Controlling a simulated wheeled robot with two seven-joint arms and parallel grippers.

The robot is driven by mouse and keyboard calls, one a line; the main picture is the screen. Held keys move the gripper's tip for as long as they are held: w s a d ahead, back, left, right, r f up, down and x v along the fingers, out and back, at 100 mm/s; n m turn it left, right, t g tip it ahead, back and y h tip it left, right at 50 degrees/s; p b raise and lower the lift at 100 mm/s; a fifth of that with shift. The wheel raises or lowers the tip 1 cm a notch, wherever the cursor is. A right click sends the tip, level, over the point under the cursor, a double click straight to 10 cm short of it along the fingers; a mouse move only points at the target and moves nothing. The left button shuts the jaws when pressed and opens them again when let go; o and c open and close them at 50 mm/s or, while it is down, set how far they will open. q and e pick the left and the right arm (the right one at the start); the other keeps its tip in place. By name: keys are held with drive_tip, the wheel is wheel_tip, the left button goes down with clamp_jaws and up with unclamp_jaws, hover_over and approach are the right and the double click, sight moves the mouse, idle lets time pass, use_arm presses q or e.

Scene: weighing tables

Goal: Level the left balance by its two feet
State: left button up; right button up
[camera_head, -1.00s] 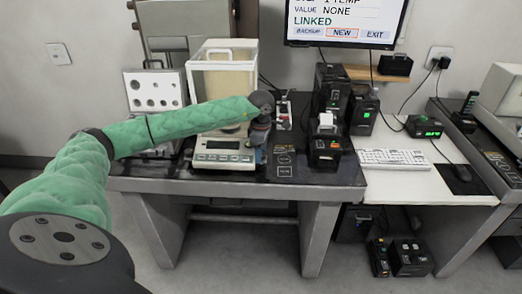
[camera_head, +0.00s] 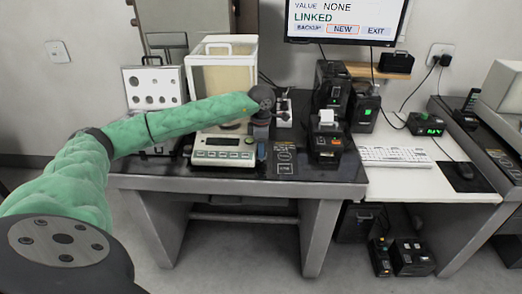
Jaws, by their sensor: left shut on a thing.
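The left balance (camera_head: 224,158) is a pale unit with a dark display and a row of buttons at its front. A clear draft shield (camera_head: 222,80) with a cream frame stands behind its panel. My left arm, in a green sleeve, reaches across the front of the shield. My left gripper (camera_head: 261,150) points down at the balance's front right corner. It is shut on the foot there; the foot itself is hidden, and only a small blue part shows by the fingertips. The other foot is not clearly seen. My right gripper is out of view.
A case of weights (camera_head: 152,88) stands open left of the balance. Dark devices (camera_head: 326,140) and a printer-like box stand to the right on the dark table (camera_head: 330,170). A keyboard (camera_head: 395,157) lies on the white desk. A monitor (camera_head: 345,20) hangs above.

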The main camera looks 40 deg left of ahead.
use_arm(q)
drive_tip(key=o, duration=1)
drive_tip(key=shift+r, duration=0.1)
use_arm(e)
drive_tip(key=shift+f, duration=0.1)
use_arm(q)
wheel_tip(320, 180, up, 6)
drive_tip(key=shift+w+r+b, duration=0.1)
drive_tip(key=shift+r+b, duration=0.1)
drive_tip(key=shift+b, duration=0.5)
drive_tip(key=shift+r, duration=0.6)
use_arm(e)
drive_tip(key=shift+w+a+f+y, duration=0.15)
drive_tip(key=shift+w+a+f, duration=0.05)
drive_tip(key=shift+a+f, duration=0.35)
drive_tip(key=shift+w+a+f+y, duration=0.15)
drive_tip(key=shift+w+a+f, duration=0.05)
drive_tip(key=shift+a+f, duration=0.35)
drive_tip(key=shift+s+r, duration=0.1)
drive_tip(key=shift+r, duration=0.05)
